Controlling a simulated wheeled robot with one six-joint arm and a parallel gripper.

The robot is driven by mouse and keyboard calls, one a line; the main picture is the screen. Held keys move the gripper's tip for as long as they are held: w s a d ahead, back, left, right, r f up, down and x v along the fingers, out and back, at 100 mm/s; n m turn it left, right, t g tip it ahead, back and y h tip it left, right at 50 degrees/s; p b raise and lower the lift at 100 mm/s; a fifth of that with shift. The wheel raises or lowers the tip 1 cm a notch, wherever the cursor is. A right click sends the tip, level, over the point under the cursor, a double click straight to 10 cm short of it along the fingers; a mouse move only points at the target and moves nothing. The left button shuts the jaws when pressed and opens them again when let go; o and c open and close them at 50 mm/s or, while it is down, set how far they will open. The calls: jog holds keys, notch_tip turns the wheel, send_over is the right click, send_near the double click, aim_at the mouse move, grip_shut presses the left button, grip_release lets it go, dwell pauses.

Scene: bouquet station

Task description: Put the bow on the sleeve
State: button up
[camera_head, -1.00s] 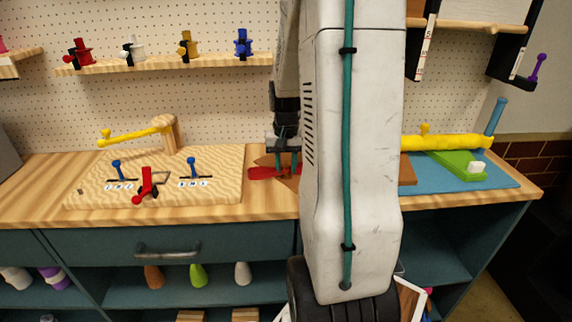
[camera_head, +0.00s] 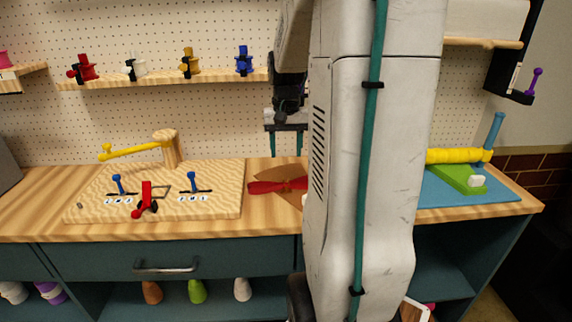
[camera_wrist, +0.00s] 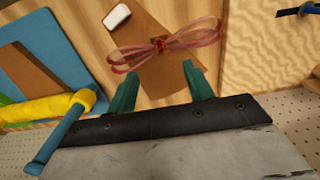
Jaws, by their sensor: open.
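The red bow (camera_head: 279,185) lies across the brown sleeve (camera_head: 266,173) on the wooden worktop. In the wrist view the bow (camera_wrist: 160,45) has loops to both sides of a darker knot, and the sleeve (camera_wrist: 157,76) shows beneath it. Whether the bow is fastened cannot be told. My gripper (camera_head: 286,154) is open and empty, pointing down above the bow and apart from it. In the wrist view its green fingers (camera_wrist: 160,68) straddle the sleeve, with the knot beyond them. My arm hides the sleeve's right part in the head view.
Left of the bow is a raised wooden board (camera_head: 225,200) with blue levers and a red handle (camera_head: 147,199). Right is a blue mat (camera_head: 510,190) with a yellow roll (camera_head: 455,156) and green piece. Spool shelf (camera_head: 160,80) behind.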

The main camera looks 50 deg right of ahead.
jog(key=s+a+r+n, duration=0.1)
jog(key=a+r+n, duration=0.2)
jog(key=a, duration=0.7)
jog(key=s+a+r+n, duration=0.2)
jog(key=a+r, duration=0.2)
jog(key=a, duration=0.5)
jog(key=s+a+f+n+t, duration=0.1)
jog(key=s+a+n, duration=0.4)
jog(key=s+a, duration=0.5)
jog(key=shift+a+f, duration=0.55)
jog(key=shift+a, duration=0.45)
jog(key=shift+w, duration=0.1)
